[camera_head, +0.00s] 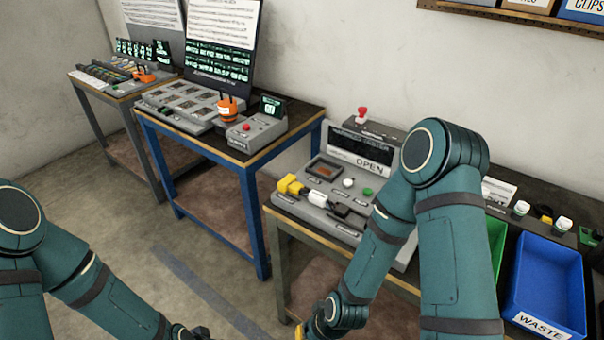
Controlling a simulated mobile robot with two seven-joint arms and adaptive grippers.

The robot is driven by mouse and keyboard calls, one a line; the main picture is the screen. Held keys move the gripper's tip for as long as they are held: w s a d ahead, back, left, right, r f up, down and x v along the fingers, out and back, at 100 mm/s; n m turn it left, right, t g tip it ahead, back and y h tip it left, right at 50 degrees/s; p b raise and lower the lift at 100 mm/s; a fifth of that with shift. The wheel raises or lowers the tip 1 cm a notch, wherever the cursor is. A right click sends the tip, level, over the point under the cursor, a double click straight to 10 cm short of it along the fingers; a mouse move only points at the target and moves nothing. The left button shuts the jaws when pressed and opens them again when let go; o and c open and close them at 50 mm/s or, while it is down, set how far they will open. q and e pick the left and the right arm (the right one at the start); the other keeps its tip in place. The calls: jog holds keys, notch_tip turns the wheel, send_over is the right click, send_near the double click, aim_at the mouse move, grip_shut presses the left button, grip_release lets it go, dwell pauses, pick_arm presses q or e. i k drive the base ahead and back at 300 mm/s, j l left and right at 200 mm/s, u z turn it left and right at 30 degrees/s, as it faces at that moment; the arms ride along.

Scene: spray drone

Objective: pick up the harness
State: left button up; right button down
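No item is plainly recognisable as the harness. On the grey test station (318,206), whose panel reads OPEN, a yellow block (290,185) sits at the left end. A white connector-like piece (317,198) and a dark part lie beside it; I cannot tell whether they belong to a harness. My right forearm hangs in front of the station's right side and hides part of it. My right wrist is low at the bottom edge, with a small yellow patch (319,325) by it that I cannot identify. My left wrist reaches the bottom edge further left. Both sets of fingertips are hidden or cut off.
A blue WASTE bin (547,286) and a partly hidden green bin (496,243) stand at the right. A blue-framed table (249,155) and another bench (88,87) with equipment stand to the left. Floor is clear before the blue-framed table.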

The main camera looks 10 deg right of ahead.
aim_at(342, 210)
jog(key=i+j, duration=0.2)
jog(key=j, duration=0.15)
jog(key=i+j, duration=0.2)
jog(key=j, duration=0.2)
jog(key=j+z, duration=0.1)
jog(key=z, duration=0.3)
jog(key=i+j+z, duration=0.1)
jog(key=z, duration=0.35)
jog(key=j+z, duration=0.1)
jog(key=z, duration=0.3)
